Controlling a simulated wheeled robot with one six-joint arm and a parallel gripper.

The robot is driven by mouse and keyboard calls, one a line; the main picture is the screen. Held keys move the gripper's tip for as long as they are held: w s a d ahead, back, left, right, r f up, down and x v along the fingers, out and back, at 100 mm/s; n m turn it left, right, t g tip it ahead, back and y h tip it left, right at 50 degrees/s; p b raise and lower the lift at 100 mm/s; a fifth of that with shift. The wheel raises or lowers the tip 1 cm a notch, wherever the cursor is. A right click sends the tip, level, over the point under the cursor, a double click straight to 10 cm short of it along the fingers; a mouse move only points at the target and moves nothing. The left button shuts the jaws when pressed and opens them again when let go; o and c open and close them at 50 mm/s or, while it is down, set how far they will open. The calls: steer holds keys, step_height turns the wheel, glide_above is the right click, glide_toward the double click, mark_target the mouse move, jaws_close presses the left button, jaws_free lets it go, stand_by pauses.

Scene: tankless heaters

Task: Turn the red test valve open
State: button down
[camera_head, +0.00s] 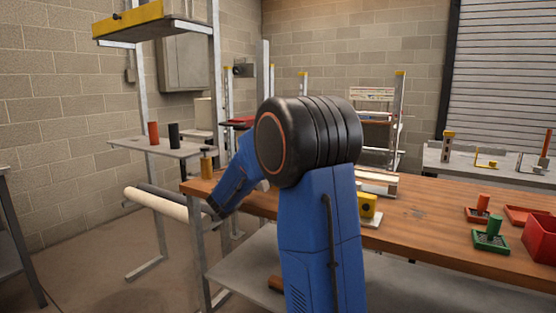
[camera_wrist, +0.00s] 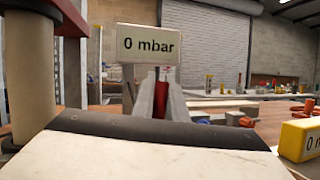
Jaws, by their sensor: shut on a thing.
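In the wrist view, my gripper (camera_wrist: 162,104) shows as two grey fingers closed on either side of a narrow red part (camera_wrist: 162,88), which appears to be the red test valve's handle. Only a small upright piece of the red shows, and its turned angle cannot be told. A pale display (camera_wrist: 148,44) just above reads "0 mbar". In the head view, my blue arm and its black joint hide the gripper and the valve.
A wooden bench (camera_head: 430,245) holds a yellow box (camera_head: 370,206), a green holder (camera_head: 490,238) and a red bin (camera_head: 540,238). A pale roller (camera_head: 155,203) lies off the bench's left end. The yellow gauge (camera_wrist: 300,140) is close at right in the wrist view.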

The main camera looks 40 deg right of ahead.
steer(key=shift+f, duration=0.1)
steer(key=c, duration=1.8)
jaws_free()
steer(key=shift+o, duration=0.2)
steer(key=v, duration=1.7)
steer(key=shift+a+f, duration=0.15)
steer(key=shift+a, duration=0.05)
